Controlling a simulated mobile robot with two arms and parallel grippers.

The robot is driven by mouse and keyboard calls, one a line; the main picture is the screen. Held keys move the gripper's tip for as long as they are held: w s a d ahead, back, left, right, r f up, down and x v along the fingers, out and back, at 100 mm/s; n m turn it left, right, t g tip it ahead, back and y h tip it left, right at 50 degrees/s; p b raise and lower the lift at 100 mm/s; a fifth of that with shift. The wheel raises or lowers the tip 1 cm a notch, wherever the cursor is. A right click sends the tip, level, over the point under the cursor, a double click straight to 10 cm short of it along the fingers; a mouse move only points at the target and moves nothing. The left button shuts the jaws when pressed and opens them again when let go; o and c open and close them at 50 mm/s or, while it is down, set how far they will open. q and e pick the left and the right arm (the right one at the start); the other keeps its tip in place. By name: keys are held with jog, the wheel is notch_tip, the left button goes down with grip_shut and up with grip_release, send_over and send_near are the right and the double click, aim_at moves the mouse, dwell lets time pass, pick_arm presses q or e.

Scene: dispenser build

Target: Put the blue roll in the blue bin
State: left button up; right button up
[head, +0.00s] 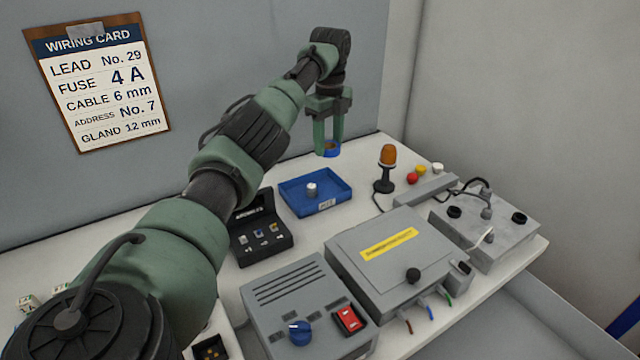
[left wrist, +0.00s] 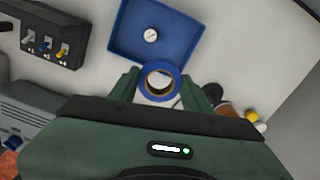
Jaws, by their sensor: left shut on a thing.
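The blue roll (head: 333,152) is a ring of blue tape with a tan core. My left gripper (head: 328,150) is shut on it beyond the back right corner of the blue bin. The roll also shows between the fingers in the left wrist view (left wrist: 159,83). The blue bin (head: 333,204) is a shallow tray on the table with a small white cylinder (head: 311,189) inside. My right gripper is not in view.
An orange beacon (head: 388,158) on a black stand is right of the bin, near red and yellow knobs (head: 413,178). A black switch box (head: 262,238) stands left of the bin. Grey boxes (head: 390,260) fill the front. A wiring card (head: 100,85) hangs on the back wall.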

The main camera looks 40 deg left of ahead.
pick_arm(q)
jog(key=p, duration=0.1)
send_over(327, 197)
notch_tip(327, 197, down, 11)
jog(key=shift+d+f, duration=0.1)
jog(key=shift+f, duration=0.05)
notch_tip(327, 197, down, 3)
jog(key=shift+f, duration=0.3)
jog(key=shift+f, duration=0.2)
jog(key=o, duration=1.2)
jog(key=shift+o, duration=0.6)
jog(key=shift+r, duration=0.1)
